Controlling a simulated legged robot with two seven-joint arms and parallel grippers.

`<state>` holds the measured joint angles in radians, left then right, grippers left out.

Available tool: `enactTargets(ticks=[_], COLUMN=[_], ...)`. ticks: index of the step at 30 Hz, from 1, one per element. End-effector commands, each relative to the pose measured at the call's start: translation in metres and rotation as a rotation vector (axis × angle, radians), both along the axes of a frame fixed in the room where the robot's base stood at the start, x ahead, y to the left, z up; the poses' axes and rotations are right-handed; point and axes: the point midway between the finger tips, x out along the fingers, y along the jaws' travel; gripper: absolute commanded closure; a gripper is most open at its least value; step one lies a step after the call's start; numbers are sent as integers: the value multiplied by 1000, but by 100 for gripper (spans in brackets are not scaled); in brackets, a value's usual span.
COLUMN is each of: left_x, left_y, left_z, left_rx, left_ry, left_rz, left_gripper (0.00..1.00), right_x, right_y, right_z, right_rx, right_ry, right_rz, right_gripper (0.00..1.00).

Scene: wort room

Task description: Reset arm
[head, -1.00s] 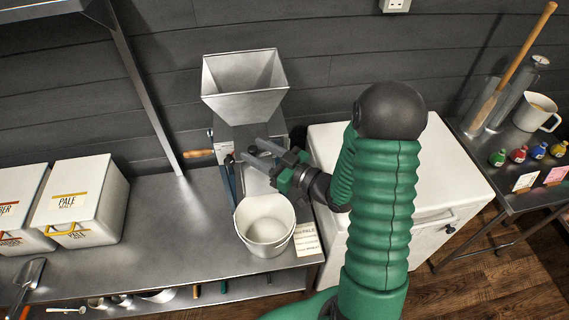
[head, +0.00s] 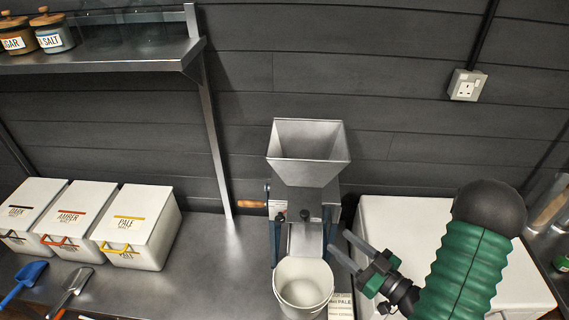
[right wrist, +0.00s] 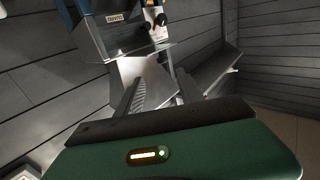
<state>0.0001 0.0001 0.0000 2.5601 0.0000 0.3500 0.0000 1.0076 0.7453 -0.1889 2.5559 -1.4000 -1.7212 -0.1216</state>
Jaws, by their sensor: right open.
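My right gripper (head: 348,252) is open and empty in the head view, just right of the grain mill (head: 322,200) and its white bucket (head: 304,287). Its green arm comes in from the lower right. In the right wrist view the two dark fingers (right wrist: 155,95) stand apart with nothing between them. The mill's metal chute (right wrist: 140,60) shows beyond them. My left gripper is not in view.
Three white malt boxes (head: 143,228) stand on the left of the steel bench (head: 205,260), with a blue scoop (head: 22,281) and a metal scoop (head: 72,290) in front. A shelf (head: 120,58) with jars is above. A white chest (head: 405,220) stands right of the mill.

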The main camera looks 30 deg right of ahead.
Motion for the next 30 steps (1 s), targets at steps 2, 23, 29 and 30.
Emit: enactTargets(ticks=[2,23,29,30], left_x=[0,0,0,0], left_y=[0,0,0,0], left_z=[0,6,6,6], left_rx=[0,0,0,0], left_ry=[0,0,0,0], left_rz=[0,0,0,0], left_gripper=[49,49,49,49], right_x=[5,-13,-26,-26], right_y=[2,142,154,154], right_z=[-3,-55,-54,-54], right_rx=[-20,-182,-158,-158], right_ry=[24,1278,1333,1333], right_rz=[4,-203,-193,-194], right_gripper=[56,56,56,56])
